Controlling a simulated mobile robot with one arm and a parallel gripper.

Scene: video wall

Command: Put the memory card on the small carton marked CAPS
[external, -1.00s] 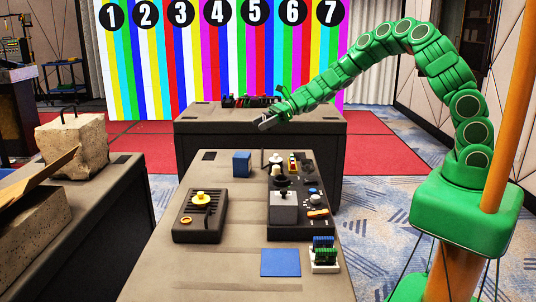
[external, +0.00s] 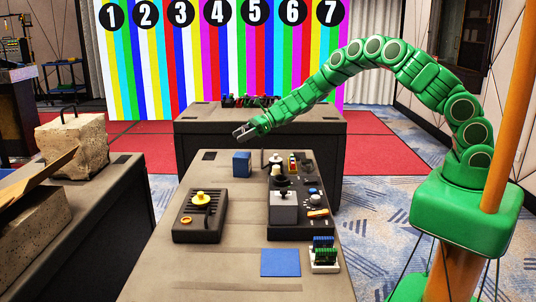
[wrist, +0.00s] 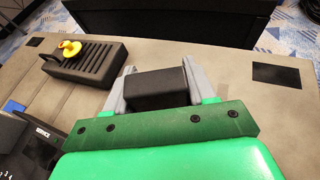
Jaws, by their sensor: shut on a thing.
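My gripper (external: 242,133) hangs in the air above the far part of the front table, left of the arm's base. In the wrist view my gripper (wrist: 155,88) is shut on a dark block (wrist: 157,88), held between its two grey fingers. I cannot tell for sure that this block is the memory card. In the external view the held thing is too small to make out. A blue cube (external: 242,163) stands on the table below my gripper, with a gap between. I can read no CAPS mark on anything, so I cannot pick out the small carton.
A blue mat (external: 280,263) and a stand with green boards (external: 324,257) lie in front. The table's front left is bare.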

